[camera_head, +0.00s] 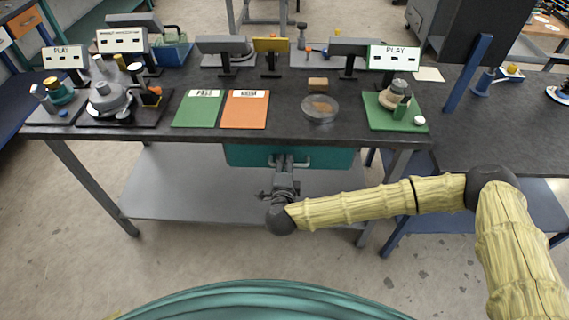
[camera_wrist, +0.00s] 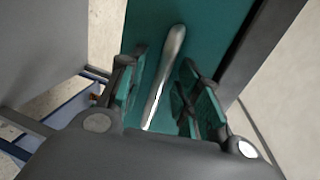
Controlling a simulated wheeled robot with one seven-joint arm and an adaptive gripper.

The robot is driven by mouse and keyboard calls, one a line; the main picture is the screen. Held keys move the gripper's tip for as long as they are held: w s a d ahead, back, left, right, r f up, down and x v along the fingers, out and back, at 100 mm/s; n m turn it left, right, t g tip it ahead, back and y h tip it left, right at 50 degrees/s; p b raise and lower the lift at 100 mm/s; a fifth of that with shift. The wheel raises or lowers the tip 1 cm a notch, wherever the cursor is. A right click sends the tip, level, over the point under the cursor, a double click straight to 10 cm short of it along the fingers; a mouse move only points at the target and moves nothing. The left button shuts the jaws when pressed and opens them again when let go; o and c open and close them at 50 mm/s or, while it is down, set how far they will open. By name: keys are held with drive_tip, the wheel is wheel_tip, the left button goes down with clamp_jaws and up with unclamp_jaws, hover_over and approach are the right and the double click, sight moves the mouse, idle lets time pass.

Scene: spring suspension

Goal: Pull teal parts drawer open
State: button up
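The teal parts drawer (camera_head: 325,157) is under the dark worktop at the middle of the table. Its front looks flush below the table edge, though I cannot tell if it is slightly out. It fills the middle of the wrist view (camera_wrist: 205,35). A pale metal bar handle (camera_wrist: 165,75) crosses the drawer front. My gripper (camera_head: 289,163) is at the drawer front, and in the wrist view its two fingers (camera_wrist: 163,95) stand on either side of the handle. Gaps show between the handle and both fingers, so the gripper is open around it.
The worktop (camera_head: 285,130) above holds a green mat (camera_head: 198,112), an orange mat (camera_head: 245,112), a clear round dish (camera_head: 320,109) and several devices. A grey lower shelf (camera_head: 190,190) lies below the drawer. The floor in front is clear.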

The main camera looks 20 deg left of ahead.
drive_tip(key=shift+w, duration=0.2)
clamp_jaws()
